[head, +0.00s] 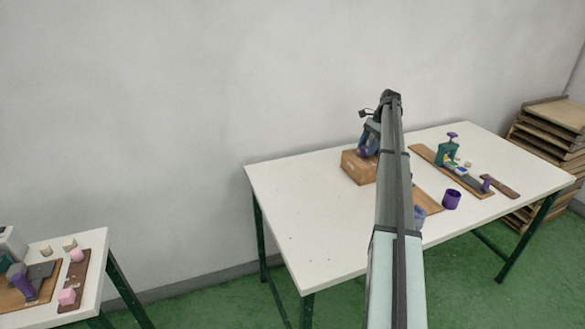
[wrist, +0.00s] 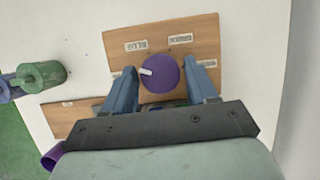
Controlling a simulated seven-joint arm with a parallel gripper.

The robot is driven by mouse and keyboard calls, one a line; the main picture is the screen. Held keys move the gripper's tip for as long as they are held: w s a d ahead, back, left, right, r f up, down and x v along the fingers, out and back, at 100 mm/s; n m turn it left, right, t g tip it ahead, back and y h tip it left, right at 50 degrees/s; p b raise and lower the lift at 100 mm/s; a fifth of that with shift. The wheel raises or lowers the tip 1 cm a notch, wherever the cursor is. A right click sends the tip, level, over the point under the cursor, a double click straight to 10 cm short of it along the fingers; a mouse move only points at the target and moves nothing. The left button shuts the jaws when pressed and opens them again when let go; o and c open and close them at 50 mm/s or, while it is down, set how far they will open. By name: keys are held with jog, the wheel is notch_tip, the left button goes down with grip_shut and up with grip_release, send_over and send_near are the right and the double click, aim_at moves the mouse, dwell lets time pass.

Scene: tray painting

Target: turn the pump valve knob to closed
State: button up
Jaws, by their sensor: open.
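The purple round knob (wrist: 161,75) is on a wooden panel (wrist: 190,27) in the wrist view. A white pointer mark (wrist: 146,71) on it points left, roughly between an upside-down label reading BLUE (wrist: 136,45) and a label partly hidden by the left finger. A label reading GREEN (wrist: 181,38) is at the upper right, and another is partly hidden by the right finger. My gripper (wrist: 168,68) is open, one finger on each side of the knob, with gaps visible. In the head view the wooden box (head: 352,168) stands at the back of the table, and my arm partly covers it.
The white table (head: 300,215) is clear at left. At right stand a purple cup (head: 452,199), a green stand with purple knob (head: 447,152) and brown boards (head: 425,152). A green cylinder (wrist: 40,75) lies left in the wrist view. Wooden trays (head: 550,135) are stacked far right.

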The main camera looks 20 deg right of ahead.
jog(key=m+t, duration=0.1)
jog(key=m, duration=0.1)
jog(key=m+t, duration=0.1)
jog(key=m, duration=0.4)
jog(key=shift+s+a+t+h, duration=0.1)
jog(key=shift+s+t+h, duration=0.15)
jog(key=shift+t+h, duration=0.15)
jog(key=m+t+h, duration=0.1)
jog(key=m, duration=0.3)
jog(key=shift+s+a, duration=0.1)
jog(key=m+h, duration=0.1)
jog(key=m, duration=0.3)
jog(key=shift+a+t, duration=0.1)
jog(key=shift+t, duration=0.3)
jog(key=a+v, duration=0.1)
jog(key=v, duration=1.3)
jog(key=a+f+n+y, duration=0.1)
jog(key=a+f+n, duration=0.3)
jog(key=a, duration=0.7)
jog(key=w+a+f+n+y, duration=0.1)
jog(key=a+f+n, duration=0.3)
jog(key=a+n, duration=0.3)
jog(key=w+a+f+n+y, duration=0.1)
jog(key=a+f+n, duration=0.3)
jog(key=a, duration=1.3)
jog(key=shift+a+f+n+g, duration=0.2)
jog(key=shift+f+n+g, duration=0.2)
jog(key=shift+n, duration=0.8)
